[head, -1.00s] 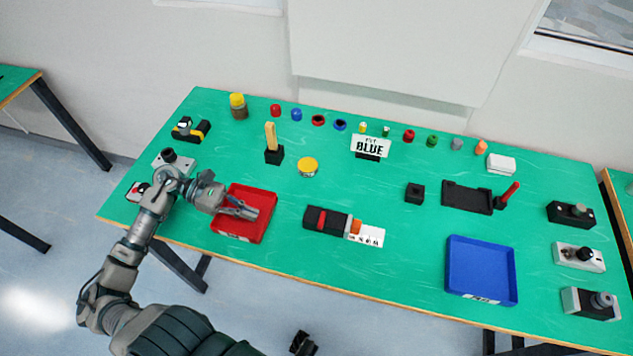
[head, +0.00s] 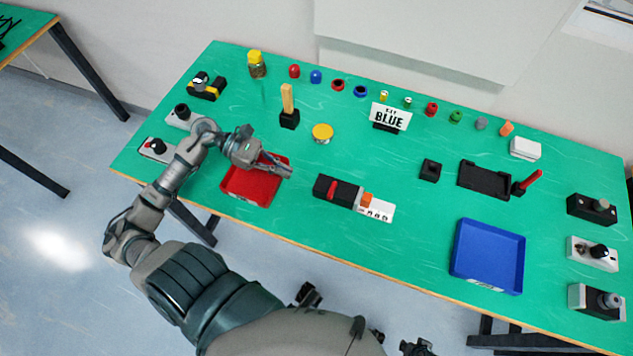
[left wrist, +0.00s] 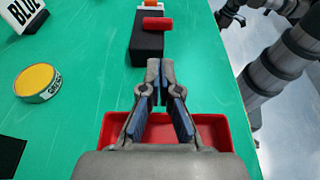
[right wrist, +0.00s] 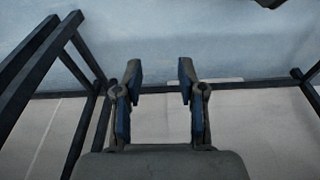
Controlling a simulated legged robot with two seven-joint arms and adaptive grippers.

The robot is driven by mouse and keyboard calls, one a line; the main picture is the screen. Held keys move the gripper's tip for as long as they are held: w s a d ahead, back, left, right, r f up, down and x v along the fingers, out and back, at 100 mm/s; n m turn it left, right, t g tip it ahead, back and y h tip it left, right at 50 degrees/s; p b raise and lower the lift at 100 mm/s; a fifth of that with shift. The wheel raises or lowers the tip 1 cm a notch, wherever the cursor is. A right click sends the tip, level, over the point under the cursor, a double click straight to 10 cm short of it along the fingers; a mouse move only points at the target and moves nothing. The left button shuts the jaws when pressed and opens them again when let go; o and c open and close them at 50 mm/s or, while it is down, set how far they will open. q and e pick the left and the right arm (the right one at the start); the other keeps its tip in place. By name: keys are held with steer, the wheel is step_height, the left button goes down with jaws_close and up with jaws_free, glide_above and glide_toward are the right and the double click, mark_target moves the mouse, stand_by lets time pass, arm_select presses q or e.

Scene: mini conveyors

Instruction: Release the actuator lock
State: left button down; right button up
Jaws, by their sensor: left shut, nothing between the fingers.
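In the left wrist view, the black block (left wrist: 147,46), red crosspiece (left wrist: 158,22) and orange part (left wrist: 153,3) lie straight ahead of the fingers. My left gripper (head: 287,171) is shut and empty, above the right edge of the red tray and short of the block. It also shows in the left wrist view (left wrist: 160,66). My right gripper (right wrist: 159,72) is open and empty, facing the floor and table legs.
The red tray (head: 234,190) lies under my left gripper. A yellow-topped disc (head: 322,132), a wooden-handled stand (head: 288,110) and the BLUE sign (head: 390,117) stand behind. A blue tray (head: 488,252) is at the right.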

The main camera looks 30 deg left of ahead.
mark_target(329, 191)
arm_select(q)
steer(key=x, duration=0.6)
steer(key=r+x, duration=0.1)
steer(key=x, duration=0.2)
steer(key=shift+d, duration=0.35)
